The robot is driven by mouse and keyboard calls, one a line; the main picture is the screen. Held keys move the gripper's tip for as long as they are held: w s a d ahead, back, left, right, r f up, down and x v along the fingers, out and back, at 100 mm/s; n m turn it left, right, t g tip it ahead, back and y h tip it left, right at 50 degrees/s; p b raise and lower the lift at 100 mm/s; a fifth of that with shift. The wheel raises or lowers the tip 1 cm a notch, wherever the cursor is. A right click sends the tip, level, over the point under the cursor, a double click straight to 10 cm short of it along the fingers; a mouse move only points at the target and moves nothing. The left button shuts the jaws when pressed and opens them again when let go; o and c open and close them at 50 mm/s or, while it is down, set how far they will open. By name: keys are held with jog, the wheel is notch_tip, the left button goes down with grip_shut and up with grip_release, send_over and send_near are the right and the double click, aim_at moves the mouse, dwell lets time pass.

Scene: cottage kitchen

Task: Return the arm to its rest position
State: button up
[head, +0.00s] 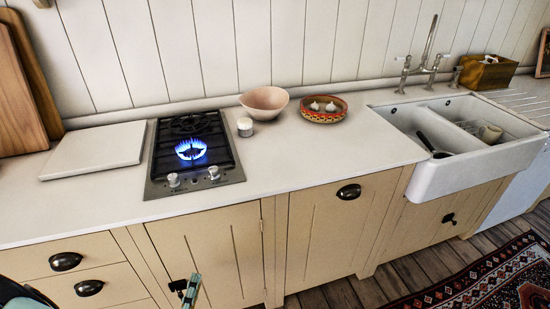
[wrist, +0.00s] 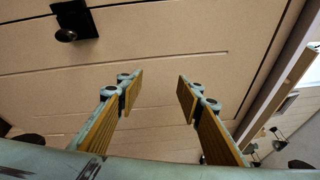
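My gripper (wrist: 160,80) shows in the wrist view with its two fingers wide apart and nothing between them. Beige cabinet fronts (wrist: 200,30) fill the view beyond the fingertips. In the head view only a pale green tip of my gripper (head: 192,290) shows at the bottom edge, in front of the cabinet door (head: 215,250) below the hob. The rest of the arm is mostly out of that view.
The hob (head: 195,155) has one blue flame burning (head: 191,149). A pink bowl (head: 265,103), a white jar (head: 245,127) and a patterned dish (head: 324,110) with garlic stand on the counter. The sink (head: 440,178) is at right. Cabinet handles (head: 349,191) stick out.

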jog(key=w+d+r+m+g+h+p, duration=0.1)
jog(key=w+d+r+m+g+h, duration=0.25)
jog(key=d+r+m, duration=0.4)
jog(key=w+d+r+m+g+h, duration=0.3)
jog(key=d+r+m+h, duration=0.15)
jog(key=d+r, duration=0.65)
jog(key=w+d+r+m+g+h+p, duration=0.1)
jog(key=w+d+r+m+g+h, duration=0.25)
jog(key=d+r+m, duration=0.5)
jog(key=s+d+r+m+g, duration=0.35)
jog(key=d+r, duration=0.25)
jog(key=d, duration=0.2)
jog(key=s+d+r+m+g, duration=0.2)
jog(key=d+r+m+g, duration=0.15)
jog(key=d+r, duration=0.35)
jog(key=s+d+r+m+g+y+p, duration=0.2)
jog(key=s+d+r+m+y, duration=0.45)
jog(key=s+d+m, duration=0.4)
jog(key=s+a+r+m+t+y+b, duration=0.2)
jog(key=s+r+m+y, duration=0.1)
jog(key=s+r+m, duration=0.2)
jog(key=s+a+r+m+t+y+b, duration=0.2)
jog(key=s+r+m, duration=0.3)
jog(key=s, duration=0.5)
jog(key=shift+a+m+t+y, duration=0.3)
jog(key=shift+m+y, duration=0.3)
jog(key=shift+m, duration=0.7)
